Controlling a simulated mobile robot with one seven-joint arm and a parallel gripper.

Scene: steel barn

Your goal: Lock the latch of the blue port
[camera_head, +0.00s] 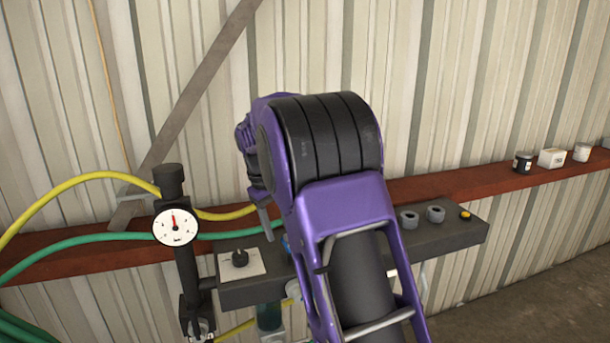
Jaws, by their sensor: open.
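A small blue patch (286,243), likely part of the blue port, shows at the left edge of my purple arm on the dark grey panel (455,235). My arm hides the rest of it, and I cannot make out its latch. My gripper (266,217) is mostly hidden behind my arm. One grey finger points down just above and left of the blue patch. The jaws are open, and I see nothing held. I cannot tell whether the finger touches anything.
Two grey round ports (422,216) and an orange-yellow button (465,215) sit right on the panel. Yellow (85,180) and green (90,240) hoses cross left. Small containers (552,157) stand on the red beam.

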